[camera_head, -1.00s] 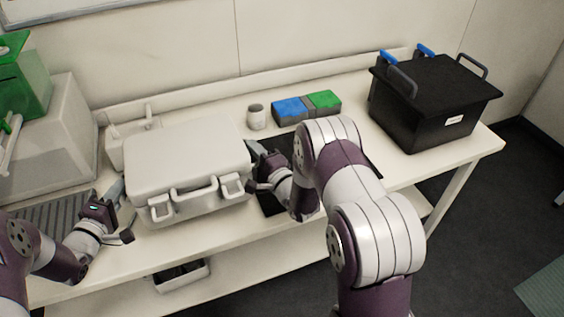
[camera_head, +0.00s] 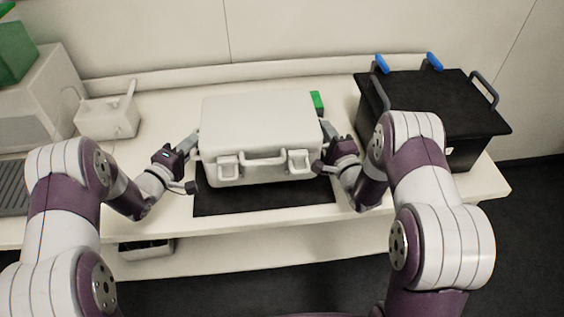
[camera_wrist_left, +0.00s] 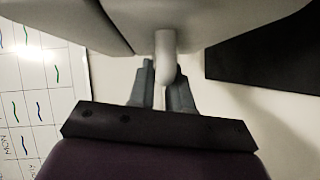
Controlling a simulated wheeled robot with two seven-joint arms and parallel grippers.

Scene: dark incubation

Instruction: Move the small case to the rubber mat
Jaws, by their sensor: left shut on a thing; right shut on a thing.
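The small case (camera_head: 258,125) is a pale grey box with a front handle and two latches, roughly level in the head view. It is over the black rubber mat (camera_head: 262,201) and hides the mat's rear part. I cannot tell whether it touches the mat. My left gripper (camera_head: 192,146) is shut on the case's left side handle, which also shows between the fingers in the left wrist view (camera_wrist_left: 165,60). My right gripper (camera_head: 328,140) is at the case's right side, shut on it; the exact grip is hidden.
A black lidded box (camera_head: 440,105) with handles stands close on the right. A green block (camera_head: 317,101) shows behind the case. A white device (camera_head: 108,117) stands at the back left. The table's front edge is just before the mat.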

